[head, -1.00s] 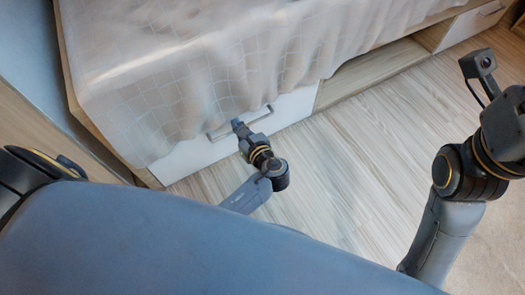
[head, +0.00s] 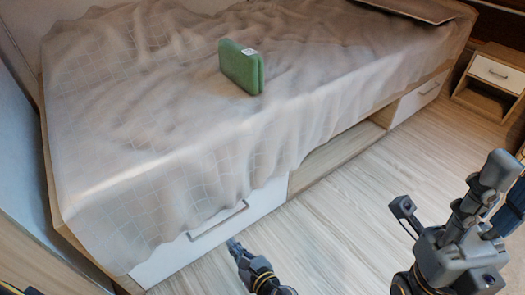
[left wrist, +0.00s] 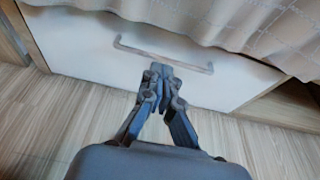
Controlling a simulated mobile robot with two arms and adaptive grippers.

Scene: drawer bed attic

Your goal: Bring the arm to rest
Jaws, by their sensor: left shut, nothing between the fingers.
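My left gripper (head: 233,245) is low in the head view, in front of the white drawer (head: 180,254) under the bed. Its fingers are together and empty. In the left wrist view the gripper (left wrist: 161,70) shows its fingertips just below the drawer's handle (left wrist: 160,54), apart from it as far as I can see. The drawer front looks flush with the bed frame. My right gripper (head: 503,178) is raised at the right edge of the head view, fingers pointing up and partly cut off; its opening is unclear.
A green block-like object (head: 240,66) stands on the bed's draped cover (head: 130,120). An open compartment (head: 335,155) and a second drawer (head: 418,98) lie farther along the bed. A nightstand (head: 494,74) stands at the upper right. The wooden floor (head: 340,220) is clear.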

